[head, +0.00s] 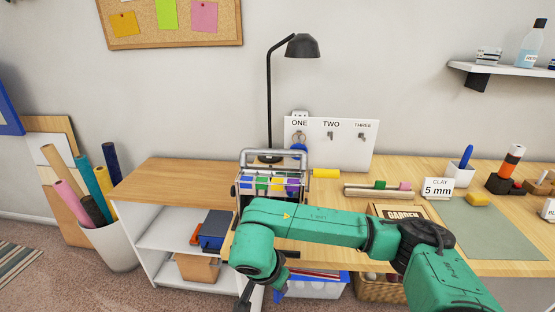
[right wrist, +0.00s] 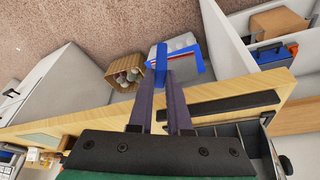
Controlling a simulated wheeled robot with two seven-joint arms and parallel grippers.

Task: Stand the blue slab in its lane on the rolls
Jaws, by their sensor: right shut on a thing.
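The blue slab (right wrist: 156,62) appears as a narrow blue strip at the fingertips of my right gripper (right wrist: 168,76). The gripper is shut on it, over the floor side of the bench edge. Blue parts of a box behind make its outline hard to tell. In the head view my right gripper (head: 248,292) points down below the bench front, mostly hidden by my green arm. The roll stand (head: 273,156), a grey frame with green, blue, yellow and purple lane marks, stands on the bench. My arm hides its lower front. My left gripper is not in view.
A lamp (head: 302,46) and a ONE-TWO-THREE board (head: 345,150) stand behind the roll stand. A yellow roll (head: 326,173) lies right of it. Under the bench are a blue-edged box (head: 320,290) and a wicker basket (right wrist: 121,74). The bench's left top is clear.

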